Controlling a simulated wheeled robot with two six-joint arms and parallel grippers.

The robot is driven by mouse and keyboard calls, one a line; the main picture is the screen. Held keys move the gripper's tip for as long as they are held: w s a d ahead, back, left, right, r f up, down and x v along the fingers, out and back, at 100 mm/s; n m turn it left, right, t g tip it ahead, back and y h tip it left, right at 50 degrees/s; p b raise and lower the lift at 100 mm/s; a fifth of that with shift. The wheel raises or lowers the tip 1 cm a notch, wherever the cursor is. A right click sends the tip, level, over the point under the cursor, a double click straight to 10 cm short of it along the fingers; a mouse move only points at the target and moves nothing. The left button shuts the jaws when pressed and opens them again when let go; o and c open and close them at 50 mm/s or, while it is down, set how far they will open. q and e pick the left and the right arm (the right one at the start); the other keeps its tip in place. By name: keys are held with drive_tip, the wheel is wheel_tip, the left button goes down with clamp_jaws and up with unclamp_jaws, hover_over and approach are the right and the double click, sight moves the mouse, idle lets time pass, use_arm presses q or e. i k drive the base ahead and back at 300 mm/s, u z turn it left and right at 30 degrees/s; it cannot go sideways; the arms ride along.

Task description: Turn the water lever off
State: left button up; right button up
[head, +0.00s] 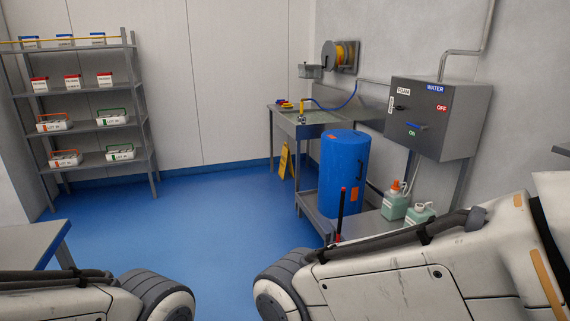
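A grey control box (455,128) hangs on the right wall. A blue "WATER" label (435,88) is on its upper front and a red "OFF" label (441,108) is at its right. A blue lever (417,126) sits low on the front and lies roughly level. A small black handle (400,108) is at the left under a white label whose text is hard to read. Parts of both my arms show along the bottom edge, well short of the box. Neither gripper is in the picture.
A blue barrel (343,172) stands below and left of the box. Pale green jugs (395,204) stand under it. A metal sink bench (285,120) and hose reel (340,55) are behind. A shelf of tubs (95,125) is at left. The blue floor (200,215) between is clear.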

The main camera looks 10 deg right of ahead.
sight(423, 128)
drive_tip(key=z, duration=0.65)
drive_tip(key=i, duration=2.75)
drive_tip(key=z, duration=0.4)
